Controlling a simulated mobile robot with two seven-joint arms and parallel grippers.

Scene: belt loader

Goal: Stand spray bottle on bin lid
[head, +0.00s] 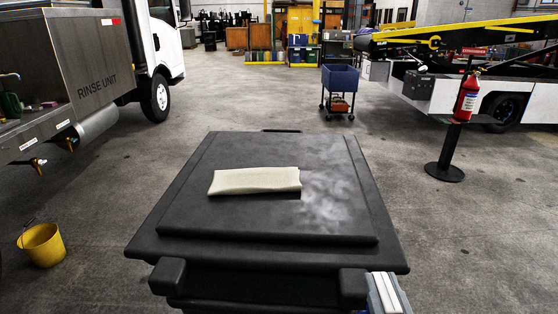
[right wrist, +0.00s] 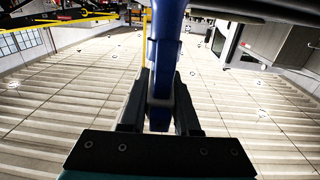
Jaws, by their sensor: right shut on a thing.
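The black bin lid (head: 348,218) fills the middle of the head view, flat and raised at its centre. A folded cream cloth (head: 255,180) lies on it, left of centre. In the right wrist view, my right gripper (right wrist: 161,78) is shut on a dark blue thing (right wrist: 167,35) that runs up between its fingers. Only part of this thing shows, and I cannot tell whether it is the spray bottle. I see no clear spray bottle in the head view. My left gripper is out of view.
A rinse unit (head: 92,60) with a green container (head: 10,104) on its shelf stands at left. A yellow bucket (head: 42,245) is on the floor. A fire extinguisher (head: 467,98) stands at right; a blue cart (head: 340,78) is behind the bin. The lid's right half is clear.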

